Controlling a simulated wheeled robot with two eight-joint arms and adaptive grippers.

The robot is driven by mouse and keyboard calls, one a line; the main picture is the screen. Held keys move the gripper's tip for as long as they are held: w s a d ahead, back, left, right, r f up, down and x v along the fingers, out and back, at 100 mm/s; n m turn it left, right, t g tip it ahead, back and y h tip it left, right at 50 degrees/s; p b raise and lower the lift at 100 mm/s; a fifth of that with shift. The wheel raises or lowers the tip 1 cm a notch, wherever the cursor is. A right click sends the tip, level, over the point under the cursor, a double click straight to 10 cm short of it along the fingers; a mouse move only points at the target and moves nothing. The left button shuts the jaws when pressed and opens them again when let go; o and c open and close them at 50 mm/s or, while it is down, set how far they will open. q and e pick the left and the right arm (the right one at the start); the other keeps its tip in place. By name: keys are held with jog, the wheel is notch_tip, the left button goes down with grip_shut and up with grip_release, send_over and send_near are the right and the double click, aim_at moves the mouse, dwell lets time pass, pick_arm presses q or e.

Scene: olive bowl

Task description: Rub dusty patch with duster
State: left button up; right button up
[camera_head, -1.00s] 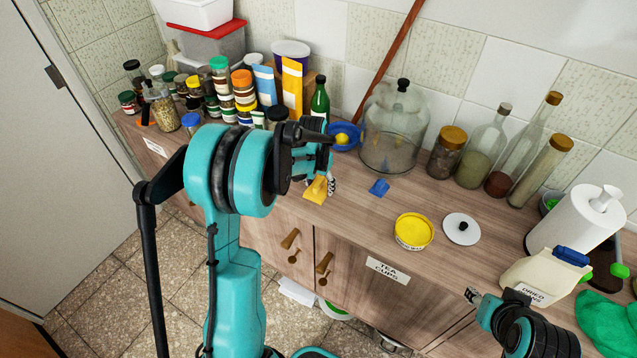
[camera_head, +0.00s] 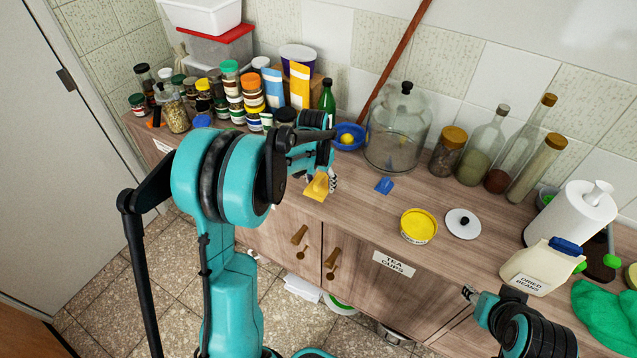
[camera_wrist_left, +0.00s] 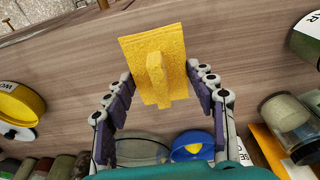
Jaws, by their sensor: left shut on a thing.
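The duster is a yellow, flat, square-ended pad with a raised grip (camera_wrist_left: 155,60). In the head view the duster (camera_head: 316,188) is over the wooden counter near its front edge, below the blue bowl. My left gripper (camera_wrist_left: 158,76) is shut on the duster, with its fingers at both sides of it. It also shows in the head view (camera_head: 320,172), partly behind my own arm. I cannot tell whether the pad touches the wood. No dusty patch can be made out. My right gripper (camera_head: 469,291) is low at the right; its fingers are too small to read.
A blue bowl (camera_head: 358,131) with a yellow fruit and a glass jar (camera_head: 398,135) stand behind. A small blue object (camera_head: 384,185), a yellow tin (camera_head: 418,226) and a white lid (camera_head: 463,224) lie to the right. Several spice jars crowd the left. Bare wood (camera_head: 350,200) lies between.

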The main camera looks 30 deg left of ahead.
pick_arm(q)
jog(key=shift+r+p, duration=0.85)
jog(key=shift+r, duration=0.65)
